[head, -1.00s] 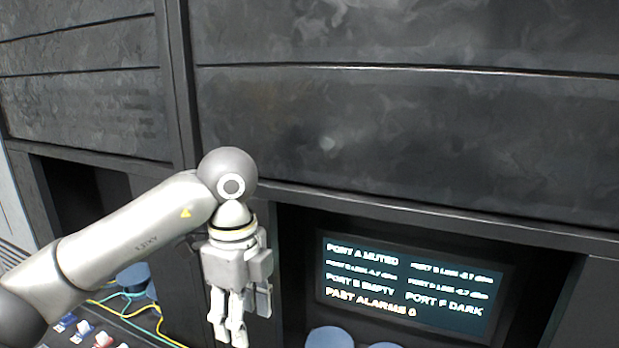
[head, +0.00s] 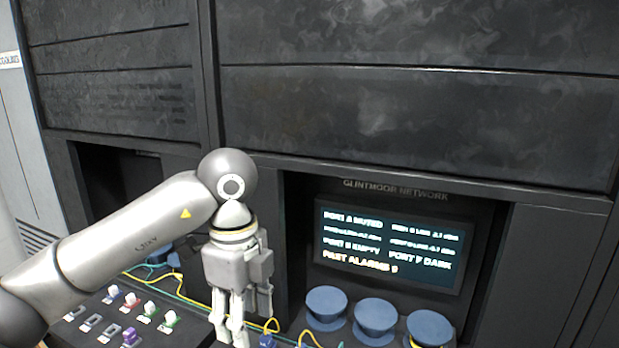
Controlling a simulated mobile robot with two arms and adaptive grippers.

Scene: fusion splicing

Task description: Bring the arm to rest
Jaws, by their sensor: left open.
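My left gripper (head: 236,318) hangs pointing down in the lower middle of the head view, at the end of my left arm (head: 130,240). Its fingers are open and I see nothing held between them. It is in front of the dark rack, above the right edge of a panel (head: 190,334) with coloured connectors. A blue connector (head: 267,341) shows just right of the fingertips; I cannot tell whether they touch. My right gripper is not in view.
A lit screen (head: 390,245) is set in a recess of the dark rack (head: 420,120). Several blue round spools (head: 374,318) stand below it at the lower right. Yellow and green cables (head: 190,298) run behind the gripper. Several small connectors (head: 131,301) stand on the panel at lower left.

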